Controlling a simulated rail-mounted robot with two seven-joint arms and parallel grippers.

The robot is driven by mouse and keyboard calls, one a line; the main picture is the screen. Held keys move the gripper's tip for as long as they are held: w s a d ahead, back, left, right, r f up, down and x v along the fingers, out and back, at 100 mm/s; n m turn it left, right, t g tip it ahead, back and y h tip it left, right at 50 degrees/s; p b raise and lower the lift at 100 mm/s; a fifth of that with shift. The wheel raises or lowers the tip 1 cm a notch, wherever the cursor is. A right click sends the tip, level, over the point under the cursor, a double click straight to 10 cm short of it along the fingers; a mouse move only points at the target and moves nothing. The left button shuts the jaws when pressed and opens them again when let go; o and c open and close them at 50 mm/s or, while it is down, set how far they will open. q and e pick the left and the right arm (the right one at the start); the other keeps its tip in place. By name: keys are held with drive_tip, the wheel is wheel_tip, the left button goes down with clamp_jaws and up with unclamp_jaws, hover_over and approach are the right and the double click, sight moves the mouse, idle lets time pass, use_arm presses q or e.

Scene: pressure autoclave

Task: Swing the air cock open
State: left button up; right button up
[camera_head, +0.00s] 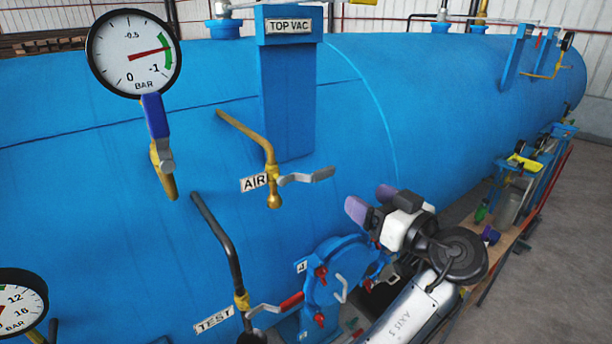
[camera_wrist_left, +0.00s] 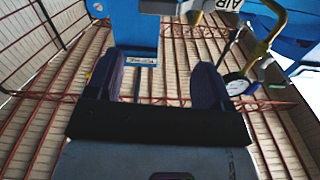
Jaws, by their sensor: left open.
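The air cock (camera_head: 272,180) is a brass valve on a brass pipe by the "AIR" label (camera_head: 254,182) on the blue vessel. Its grey lever (camera_head: 307,177) points right, roughly level. My left gripper (camera_head: 371,201) is below and right of the lever tip, apart from it. Its purple fingers are spread with nothing between them. In the left wrist view my left gripper (camera_wrist_left: 157,82) is open and empty. The "AIR" label (camera_wrist_left: 229,4) and brass pipe (camera_wrist_left: 268,42) show there at upper right, outside the fingers. My right gripper is not in view.
A vacuum gauge (camera_head: 134,53) hangs at upper left. A blue "TOP VAC" post (camera_head: 287,95) stands behind the air cock. Below are the "TEST" cock (camera_head: 241,300) and a blue flange with red knobs (camera_head: 336,270). The vessel face between gripper and lever looks clear.

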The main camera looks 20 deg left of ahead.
sight(325, 172)
use_arm(q)
drive_tip(key=shift+n, duration=0.6)
drive_tip(key=p+x, duration=0.4)
drive_tip(key=x, duration=0.8)
drive_tip(key=shift+w+a+r+p, duration=0.1)
drive_tip(key=shift+w+a+p, duration=0.1)
drive_tip(key=shift+w+p, duration=0.1)
drive_tip(key=shift+w+a, duration=0.25)
drive_tip(key=shift+a, duration=0.25)
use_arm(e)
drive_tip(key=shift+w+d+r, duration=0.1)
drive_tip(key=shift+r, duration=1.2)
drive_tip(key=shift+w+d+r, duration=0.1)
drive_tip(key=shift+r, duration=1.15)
use_arm(q)
drive_tip(key=shift+c, duration=0.3)
